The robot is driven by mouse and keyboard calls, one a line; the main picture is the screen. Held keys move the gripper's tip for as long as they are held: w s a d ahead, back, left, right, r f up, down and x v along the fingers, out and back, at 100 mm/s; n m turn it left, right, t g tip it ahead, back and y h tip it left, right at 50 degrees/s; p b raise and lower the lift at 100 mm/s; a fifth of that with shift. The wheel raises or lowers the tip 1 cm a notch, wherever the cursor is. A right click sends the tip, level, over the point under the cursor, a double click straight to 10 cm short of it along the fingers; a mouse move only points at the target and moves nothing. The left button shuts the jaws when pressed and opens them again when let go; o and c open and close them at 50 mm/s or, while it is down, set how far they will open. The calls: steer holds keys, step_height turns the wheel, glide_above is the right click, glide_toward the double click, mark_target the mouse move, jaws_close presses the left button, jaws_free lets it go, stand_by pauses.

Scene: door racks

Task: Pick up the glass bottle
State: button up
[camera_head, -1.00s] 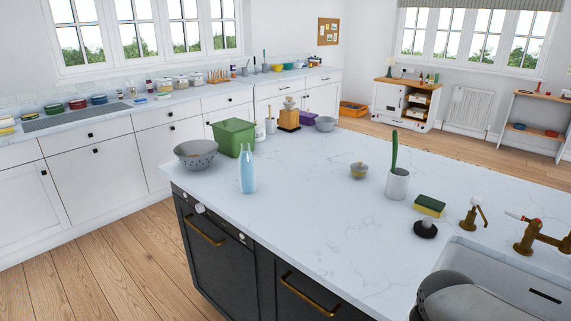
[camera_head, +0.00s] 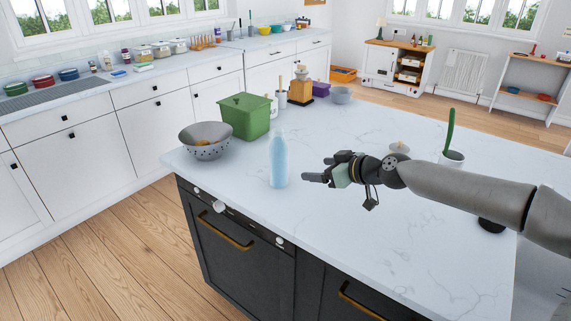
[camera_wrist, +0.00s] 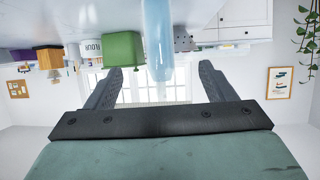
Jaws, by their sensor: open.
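The glass bottle (camera_head: 278,160) is pale blue and stands upright on the white marble countertop (camera_head: 400,235), near its front edge. My gripper (camera_head: 314,170) is just right of the bottle in the head view, with the fingers pointing left towards it. The bottle shows beyond the fingertips, and I cannot tell the exact gap.
A grey colander (camera_head: 205,141) and a green bin (camera_head: 245,116) stand left and behind the bottle. A wooden grinder (camera_head: 301,90) stands farther back. A pot with a green handle (camera_head: 451,157) is behind my arm. Countertop in front is clear.

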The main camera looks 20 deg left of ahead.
mark_target(285, 165)
steer(key=p+x, duration=0.1)
steer(key=x, duration=0.3)
steer(key=p+x, duration=0.1)
steer(key=x, duration=0.2)
steer(key=r+p+x, duration=0.1)
steer(key=x, duration=0.3)
steer(key=shift+w+a+f, duration=0.15)
steer(key=shift+a+f, duration=0.05)
steer(key=shift+a, duration=0.25)
steer(key=shift+p+x, duration=1.2)
steer(key=shift+x, duration=1.75)
steer(key=shift+w+d, duration=0.1)
steer(key=shift+w, duration=0.05)
steer(key=c, duration=1.4)
steer(key=shift+c, duration=0.2)
steer(key=shift+r, duration=0.1)
